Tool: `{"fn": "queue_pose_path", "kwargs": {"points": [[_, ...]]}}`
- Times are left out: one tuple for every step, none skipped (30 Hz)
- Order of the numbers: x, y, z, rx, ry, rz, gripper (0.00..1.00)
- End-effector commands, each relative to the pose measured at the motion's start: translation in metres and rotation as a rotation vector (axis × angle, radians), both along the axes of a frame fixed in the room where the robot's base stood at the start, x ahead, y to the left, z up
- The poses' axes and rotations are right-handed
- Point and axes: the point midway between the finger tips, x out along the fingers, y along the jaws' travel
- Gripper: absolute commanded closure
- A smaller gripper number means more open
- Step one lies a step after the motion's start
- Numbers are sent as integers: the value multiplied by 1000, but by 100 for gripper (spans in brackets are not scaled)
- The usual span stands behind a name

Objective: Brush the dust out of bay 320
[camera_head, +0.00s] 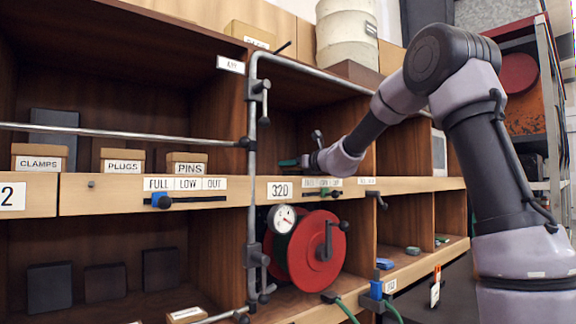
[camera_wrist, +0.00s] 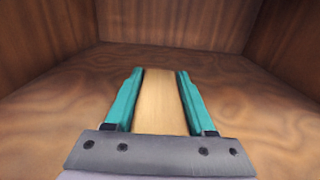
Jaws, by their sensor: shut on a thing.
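Bay 320 is the open wooden compartment above the shelf edge with the "320" label (camera_head: 280,190). My arm reaches into it from the right. My gripper (camera_head: 291,162) is inside the bay, low over its floor. In the wrist view, the teal fingers of my gripper (camera_wrist: 160,73) are shut on a flat, pale wooden piece, which looks like the brush (camera_wrist: 161,105). Its bristles are hidden. The bay's brown wood-grain floor (camera_wrist: 250,105) and walls show around it. I cannot make out dust on the floor.
A grey pipe frame (camera_head: 252,150) with clamps stands at the bay's left edge. A red reel (camera_head: 308,252) and a gauge (camera_head: 284,218) are below. Cartons marked CLAMPS, PLUGS and PINS (camera_head: 187,164) stand in the bay to the left. A metal rail crosses above.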

Motion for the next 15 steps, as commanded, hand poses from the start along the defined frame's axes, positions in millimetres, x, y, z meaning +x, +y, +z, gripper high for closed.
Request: {"fn": "queue_pose_path", "kwargs": {"points": [[3,-4,0,1,-1,-2,100],[4,-6,0,1,-2,-1,100],[6,-9,0,2,-1,-1,100],[7,-10,0,2,-1,-1,100],[9,-12,0,2,-1,-1,100],[10,-14,0,1,-2,0,100],[11,-16,0,0,-1,0,100],[12,-17,-1,1,-1,-1,100],[14,-19,-1,2,-1,-1,100],[14,-20,-1,2,-1,-1,100],[15,-20,-1,2,-1,-1,100],[15,-21,-1,1,0,0,100],[15,-20,-1,1,0,0,100],[14,-20,-1,1,0,0,100],[13,-18,-1,1,0,1,100]]}}
